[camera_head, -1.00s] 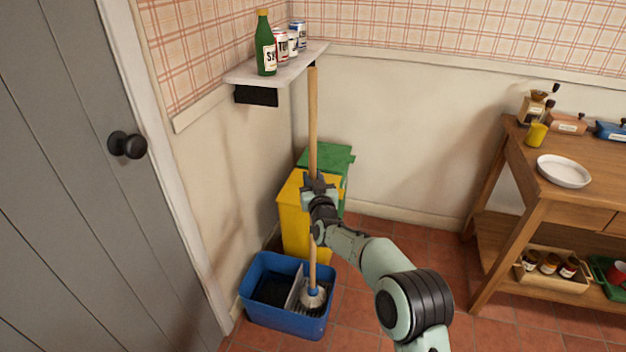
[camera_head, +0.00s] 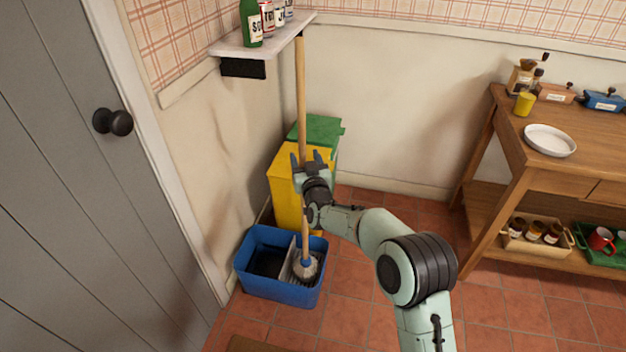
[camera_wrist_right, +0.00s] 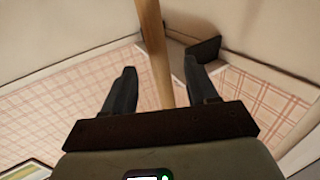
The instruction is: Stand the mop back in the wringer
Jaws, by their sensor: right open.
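The mop stands nearly upright, its wooden handle (camera_head: 301,95) rising to the end of the wall shelf. Its pale head (camera_head: 306,268) with a blue collar sits in the grey wringer (camera_head: 291,262) on the right side of the blue bucket (camera_head: 278,290). My right gripper (camera_head: 307,158) is open at the middle of the handle. In the right wrist view the handle (camera_wrist_right: 152,40) shows between the spread fingers (camera_wrist_right: 160,68), with a gap on each side. The gripper hides part of the handle in the head view. My left gripper is not in view.
A yellow bin (camera_head: 284,195) and a green bin (camera_head: 320,130) stand behind the gripper. The shelf (camera_head: 270,42) overhead holds a green bottle (camera_head: 251,22) and cans. A grey door (camera_head: 60,200) is left, a wooden table (camera_head: 515,150) right. The tiled floor between is clear.

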